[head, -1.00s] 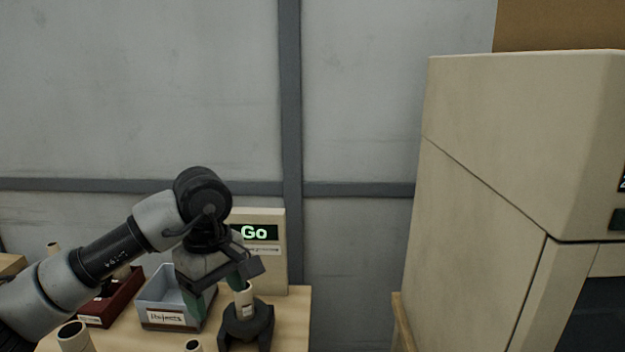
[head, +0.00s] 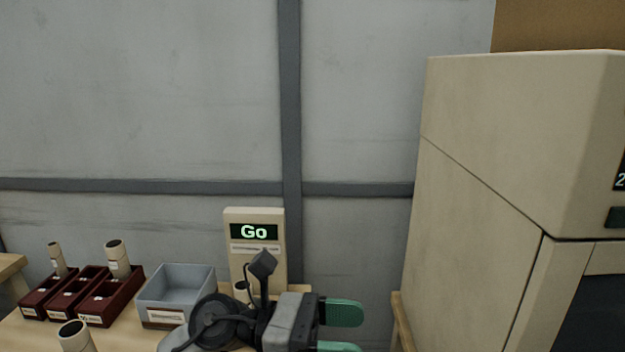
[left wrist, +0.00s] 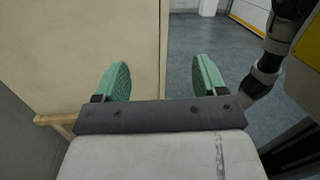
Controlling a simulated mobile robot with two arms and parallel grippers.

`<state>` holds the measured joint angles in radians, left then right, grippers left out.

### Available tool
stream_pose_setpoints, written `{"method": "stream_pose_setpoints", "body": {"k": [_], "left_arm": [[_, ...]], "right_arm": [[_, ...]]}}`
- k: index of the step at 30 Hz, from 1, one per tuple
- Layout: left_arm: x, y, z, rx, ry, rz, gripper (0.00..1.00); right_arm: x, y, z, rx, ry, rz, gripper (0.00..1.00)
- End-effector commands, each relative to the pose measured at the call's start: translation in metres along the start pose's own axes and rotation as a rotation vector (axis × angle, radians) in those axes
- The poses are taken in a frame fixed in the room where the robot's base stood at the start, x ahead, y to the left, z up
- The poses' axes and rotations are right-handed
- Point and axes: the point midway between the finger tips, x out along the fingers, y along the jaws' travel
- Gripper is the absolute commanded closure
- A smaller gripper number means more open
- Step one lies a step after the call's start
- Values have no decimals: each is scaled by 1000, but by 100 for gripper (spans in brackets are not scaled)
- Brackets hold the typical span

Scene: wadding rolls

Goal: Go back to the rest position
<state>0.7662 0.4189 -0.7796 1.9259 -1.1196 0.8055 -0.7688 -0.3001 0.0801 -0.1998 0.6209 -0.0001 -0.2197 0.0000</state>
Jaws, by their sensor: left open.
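My left gripper (head: 342,331) is at the bottom middle of the head view, with its green fingers pointing right. In the left wrist view its two fingers (left wrist: 160,82) stand wide apart with nothing between them. A pale roll (head: 241,290) shows only its top behind my left arm, in front of the display. The stand seen under it earlier is hidden by my arm. My right gripper is not recognisable in either view.
A display reading "Go" (head: 254,232) stands at the table's back. A grey bin (head: 176,283) and dark red trays (head: 110,300) with rolls (head: 118,260) are left. Another roll (head: 75,337) stands in front. A large beige machine (head: 480,150) is right.

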Motion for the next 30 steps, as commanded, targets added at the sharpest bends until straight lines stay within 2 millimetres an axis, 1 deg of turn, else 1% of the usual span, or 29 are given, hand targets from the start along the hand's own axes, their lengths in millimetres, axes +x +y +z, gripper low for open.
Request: {"method": "stream_pose_setpoints", "body": {"k": [1, 2, 3, 5, 6, 8, 9, 11, 12, 14, 15, 17, 18, 20, 21, 23, 24, 26, 27, 29, 30], "left_arm": [[-2, -1, 9, -118, -161, 41, 29], [-5, 0, 15, -190, -255, 69, 29], [-13, 3, 22, -287, -378, 108, 29], [-28, 10, 29, -440, -558, 169, 29], [-41, 16, 30, -546, -677, 210, 29], [-64, 26, 26, -707, -851, 277, 29], [-81, 32, 19, -816, -963, 323, 29], [-107, 39, 2, -983, -1131, 398, 29], [-124, 43, -13, -1094, -1240, 450, 29], [-149, 44, -40, -1258, -1399, 533, 29], [-165, 42, -62, -1369, -1504, 592, 29], [-187, 35, -97, -1530, -1657, 687, 29], [-199, 26, -122, -1634, -1757, 755, 29], [-215, 9, -159, -1782, -1899, 865, 29], [-222, -5, -181, -1870, -1983, 935, 29], [-230, -27, -210, -1979, -2091, 1036, 29], [-233, -41, -226, 2013, 2122, -1087, 29], [-236, -62, -246, 1918, 2018, -1078, 29], [-238, -75, -257, 1859, 1956, -1074, 29], [-238, -95, -272, 1779, 1871, -1071, 29], [-238, -108, -280, 1727, 1819, -1068, 29]], "right_arm": [[0, 0, 0, 0, -1, 0, 57], [0, 0, 0, 0, -1, 0, 57], [0, 0, 0, 0, -1, 0, 57], [0, 0, 0, 0, -1, 0, 57], [0, 0, 0, 0, -1, 0, 57], [0, 0, 1, 0, -1, 0, 57], [0, 0, 1, 0, -2, 0, 57], [0, 0, 1, 0, -2, 0, 57], [0, 0, 1, 0, -2, 0, 57], [0, 0, 1, 0, -2, 0, 57], [0, 0, 1, 0, -2, 0, 57], [0, 0, 1, 0, -2, 0, 57], [0, 0, 1, 0, -2, 0, 57], [0, 0, 1, 0, -2, 0, 57], [0, 0, 1, 0, -2, 0, 57], [0, 0, 1, 0, -2, 0, 57], [0, 0, 1, 0, -2, 0, 57], [0, 0, 1, 0, -2, 0, 57], [0, 0, 1, 0, -2, 0, 57], [0, 0, 1, 0, -2, 0, 57], [0, 0, 1, 0, -2, 0, 57]]}}
